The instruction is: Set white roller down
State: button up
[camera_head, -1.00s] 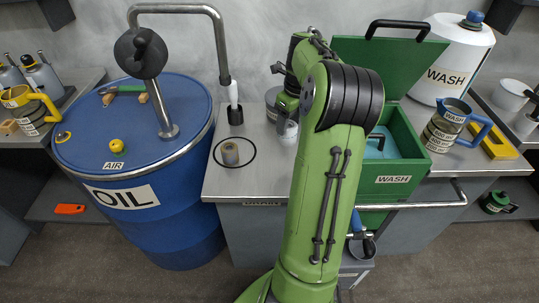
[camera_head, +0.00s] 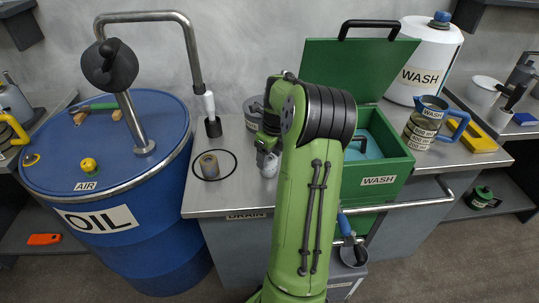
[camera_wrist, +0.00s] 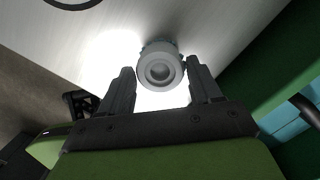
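The white roller (camera_wrist: 160,70) shows end-on in the wrist view, a pale round piece with a hollow centre. It sits between the two fingertips of my gripper (camera_wrist: 162,82), which appears shut on it. In the head view the roller (camera_head: 269,165) is small and pale below my gripper (camera_head: 267,150), partly hidden by my arm. It is over the grey metal counter (camera_head: 228,190), near the front edge. Whether its underside touches the counter cannot be told.
Left of the roller, a tan roll (camera_head: 208,166) stands inside a black ring. A grey can (camera_head: 253,112) and a white-handled tool in a black holder (camera_head: 213,127) stand behind. The open green wash box (camera_head: 378,182) is close on the right. A blue oil drum (camera_head: 110,225) stands left.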

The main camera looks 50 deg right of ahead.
aim_at(275, 162)
jog(key=shift+o, duration=1.2)
notch_tip(275, 162, up, 12)
jog(key=s+p, duration=0.2)
jog(key=p, duration=0.2)
jog(key=w+a+r+n+h, duration=0.1)
jog(key=w+a+r+n, duration=0.1)
jog(key=a+n, duration=0.35)
jog(key=w+a+r+n, duration=0.1)
jog(key=a+r+n, duration=0.25)
jog(key=a, duration=0.35)
jog(key=s+a+n+t, duration=0.1)
jog(key=s+a+n, duration=0.3)
jog(key=a+n, duration=0.3)
jog(key=s+a+n+t, duration=0.1)
jog(key=s+a+n, duration=0.3)
jog(key=a+n, duration=0.4)
jog(key=s+a+f+n+t+y, duration=0.1)
jog(key=s+a+n, duration=0.4)
jog(key=n, duration=0.7)
jog(key=shift+a+n+t, duration=0.4)
jog(key=shift+a, duration=0.85)
